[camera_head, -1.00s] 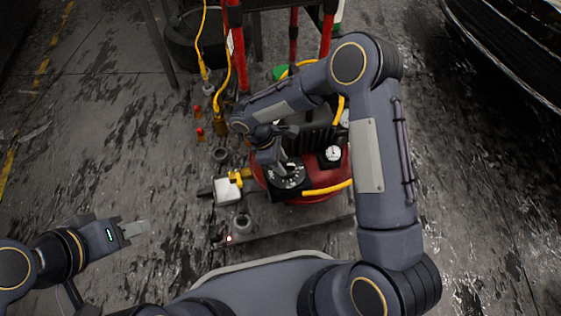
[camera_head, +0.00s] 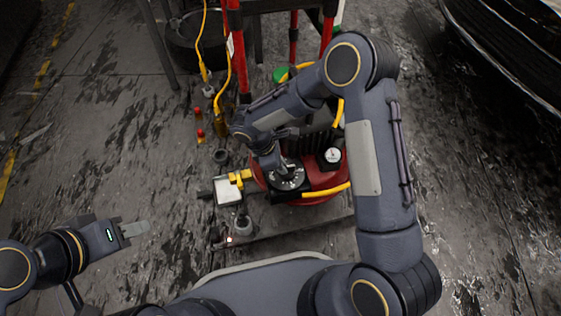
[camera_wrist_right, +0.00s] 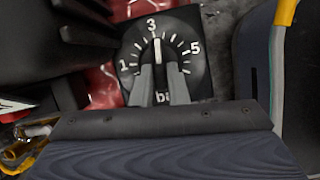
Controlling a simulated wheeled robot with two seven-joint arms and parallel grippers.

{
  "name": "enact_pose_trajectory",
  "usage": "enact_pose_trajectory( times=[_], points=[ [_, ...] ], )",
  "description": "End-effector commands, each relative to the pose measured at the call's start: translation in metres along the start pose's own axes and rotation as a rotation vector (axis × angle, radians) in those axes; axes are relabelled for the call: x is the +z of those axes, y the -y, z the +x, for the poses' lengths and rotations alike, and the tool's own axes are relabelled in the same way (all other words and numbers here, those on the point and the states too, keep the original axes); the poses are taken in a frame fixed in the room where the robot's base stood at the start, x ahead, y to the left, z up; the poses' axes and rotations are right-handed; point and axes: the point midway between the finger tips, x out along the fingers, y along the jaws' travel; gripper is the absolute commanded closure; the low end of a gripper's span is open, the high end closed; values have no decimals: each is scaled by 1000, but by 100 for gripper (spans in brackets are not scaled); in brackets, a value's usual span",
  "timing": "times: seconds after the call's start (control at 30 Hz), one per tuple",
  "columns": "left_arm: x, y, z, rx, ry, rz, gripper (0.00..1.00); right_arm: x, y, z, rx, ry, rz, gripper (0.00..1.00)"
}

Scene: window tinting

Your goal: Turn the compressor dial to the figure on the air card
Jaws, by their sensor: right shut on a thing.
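The compressor (camera_head: 318,180) is a red tank with a black motor, standing on the floor at the centre of the head view. Its black dial (camera_head: 292,181) has white marks. In the right wrist view the dial (camera_wrist_right: 192,32) reads 1, 3 and 5, and its white pointer stands close to the 3, slightly right of the numeral. I cannot identify the air card.
A round white gauge (camera_head: 332,154) sits on the compressor beside the dial. A yellow hose (camera_head: 327,190) leaves its front. A white-faced, yellow-fitted item (camera_head: 228,190) lies to the left. Small bottles and fittings stand near a red-legged stand (camera_head: 238,60). Floor at left is clear.

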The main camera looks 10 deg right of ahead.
Motion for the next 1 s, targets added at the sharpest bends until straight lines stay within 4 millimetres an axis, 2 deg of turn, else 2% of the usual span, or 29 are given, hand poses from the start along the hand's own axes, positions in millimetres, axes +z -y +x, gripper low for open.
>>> enact_pose_trajectory(
  times=[0.43, 1.0],
  points=[
    [-4, -4, -8, 0, 0, 0, 64, 2, 7, -1, 161, 2, -389, 100],
    [-1, -1, -2, 0, 0, 0, 64, 6, 13, 3, 359, 1, -865, 100]
  ],
)
